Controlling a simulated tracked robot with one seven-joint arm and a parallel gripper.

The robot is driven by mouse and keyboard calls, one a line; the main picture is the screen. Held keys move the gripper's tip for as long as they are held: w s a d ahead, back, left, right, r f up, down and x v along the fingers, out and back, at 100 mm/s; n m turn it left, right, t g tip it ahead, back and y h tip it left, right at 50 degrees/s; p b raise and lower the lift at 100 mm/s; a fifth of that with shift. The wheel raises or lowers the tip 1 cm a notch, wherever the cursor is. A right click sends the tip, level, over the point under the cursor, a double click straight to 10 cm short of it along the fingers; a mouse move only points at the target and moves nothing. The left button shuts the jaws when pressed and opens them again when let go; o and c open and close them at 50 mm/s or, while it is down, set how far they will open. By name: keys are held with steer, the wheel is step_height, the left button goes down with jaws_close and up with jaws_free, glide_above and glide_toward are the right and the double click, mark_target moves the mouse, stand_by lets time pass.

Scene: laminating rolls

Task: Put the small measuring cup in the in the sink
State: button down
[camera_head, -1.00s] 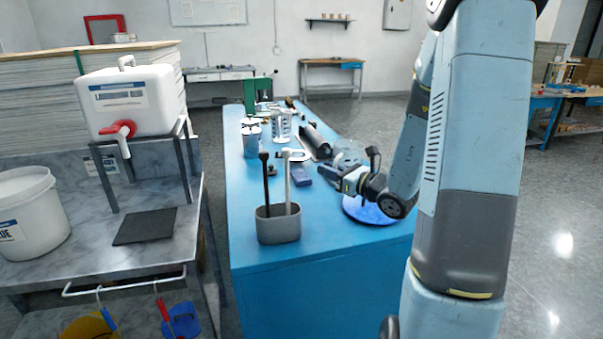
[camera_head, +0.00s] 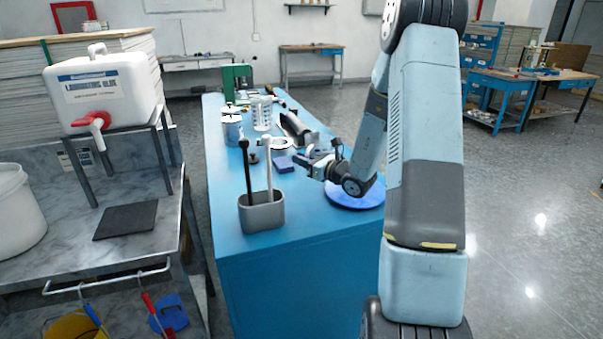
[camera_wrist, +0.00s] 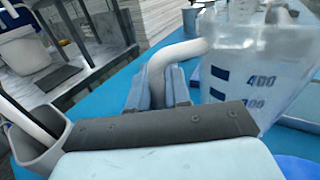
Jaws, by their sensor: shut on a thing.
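A clear measuring cup (camera_wrist: 252,75) with blue marks, including 400, fills the right of the wrist view. My gripper (camera_wrist: 172,88) is shut on its pale curved handle. In the head view my gripper (camera_head: 313,163) is over the blue bench, near the round blue disc (camera_head: 357,192). The cup is hard to make out there. I cannot make out a sink in either view.
A grey holder (camera_head: 262,213) with a black and a white upright tool stands at the bench's near end. Cans and a dark roll (camera_head: 294,128) lie farther back.

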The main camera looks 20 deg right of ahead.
steer(key=shift+w+d+f, duration=0.1)
steer(key=shift+w+f, duration=0.35)
steer(key=shift+f, duration=0.6)
steer(key=shift+w+d+f, duration=0.1)
steer(key=shift+w+f, duration=0.35)
steer(key=shift+f, duration=0.6)
steer(key=shift+w+f, duration=0.45)
steer(key=shift+f, duration=0.6)
steer(key=c, duration=1.1)
jaws_free()
steer(key=shift+f, duration=0.1)
